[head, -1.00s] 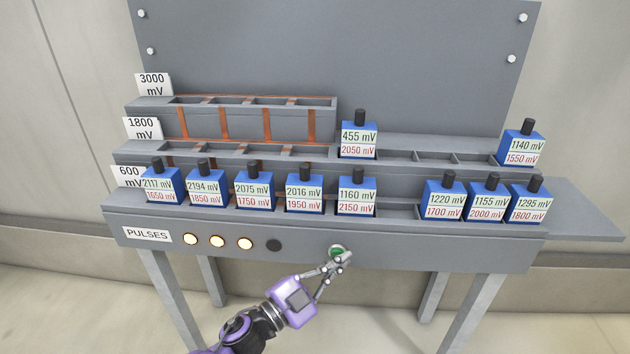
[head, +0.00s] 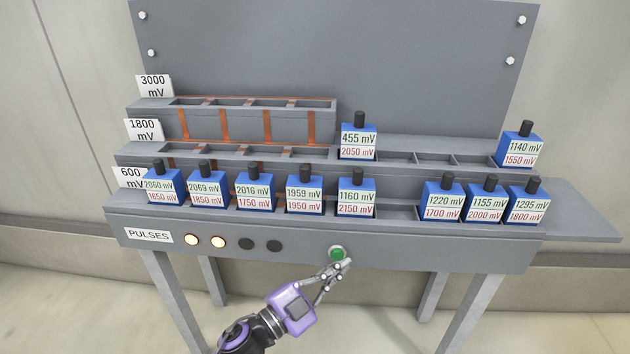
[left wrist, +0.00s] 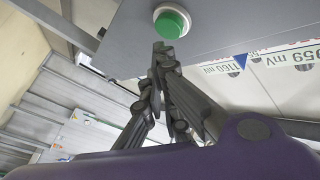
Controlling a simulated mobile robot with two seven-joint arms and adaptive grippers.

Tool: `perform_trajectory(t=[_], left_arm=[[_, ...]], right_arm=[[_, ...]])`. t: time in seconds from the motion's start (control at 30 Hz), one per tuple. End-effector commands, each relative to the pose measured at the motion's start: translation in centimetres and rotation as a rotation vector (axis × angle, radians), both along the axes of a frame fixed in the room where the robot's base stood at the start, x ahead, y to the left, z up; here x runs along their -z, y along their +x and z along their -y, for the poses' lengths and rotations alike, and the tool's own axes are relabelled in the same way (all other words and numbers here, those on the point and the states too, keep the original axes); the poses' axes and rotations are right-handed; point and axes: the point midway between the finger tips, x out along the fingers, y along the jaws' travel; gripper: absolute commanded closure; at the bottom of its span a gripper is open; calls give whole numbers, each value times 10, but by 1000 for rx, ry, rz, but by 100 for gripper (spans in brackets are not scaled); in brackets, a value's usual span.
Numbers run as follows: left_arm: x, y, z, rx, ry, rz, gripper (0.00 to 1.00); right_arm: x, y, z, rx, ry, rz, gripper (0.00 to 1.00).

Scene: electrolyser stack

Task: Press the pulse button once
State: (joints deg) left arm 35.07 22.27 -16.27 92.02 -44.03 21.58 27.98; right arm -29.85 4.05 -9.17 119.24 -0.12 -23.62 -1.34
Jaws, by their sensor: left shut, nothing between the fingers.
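The green pulse button (head: 337,253) sits in a light ring on the front face of the grey bench. It also shows in the left wrist view (left wrist: 171,23), near the top. My left gripper (head: 347,264) is shut and empty, its fingertips just below and to the right of the button, apart from it as far as the views show. In the left wrist view the closed fingertips (left wrist: 162,47) lie just under the button. The pulse lamps stand left of the button: two lit, one at the far left (head: 191,239), and two dark, one nearest the button (head: 274,246). My right gripper is out of view.
Blue cells with voltage labels stand along the front row, such as the 1160 mV cell (head: 357,190) above the button. A 455 mV cell (head: 359,137) and an 1140 mV cell (head: 520,145) stand on the middle step. The top step (head: 230,125) is empty. Floor below the bench front is clear.

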Motion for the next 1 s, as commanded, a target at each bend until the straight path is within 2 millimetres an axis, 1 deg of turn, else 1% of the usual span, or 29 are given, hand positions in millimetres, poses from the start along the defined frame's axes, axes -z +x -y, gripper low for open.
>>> perform_trajectory(t=[0.13,0.23,0.73,0.83,1.0], left_arm=[[0,-1,0,0,0,0,100],[0,-6,0,1,0,-1,100],[-1,-55,0,1,-1,1,100],[-1,-59,0,1,-1,1,100],[0,-60,0,1,-1,1,100]], right_arm=[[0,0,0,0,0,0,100],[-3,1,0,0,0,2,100],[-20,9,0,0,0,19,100],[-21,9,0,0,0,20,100],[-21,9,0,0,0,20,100]])
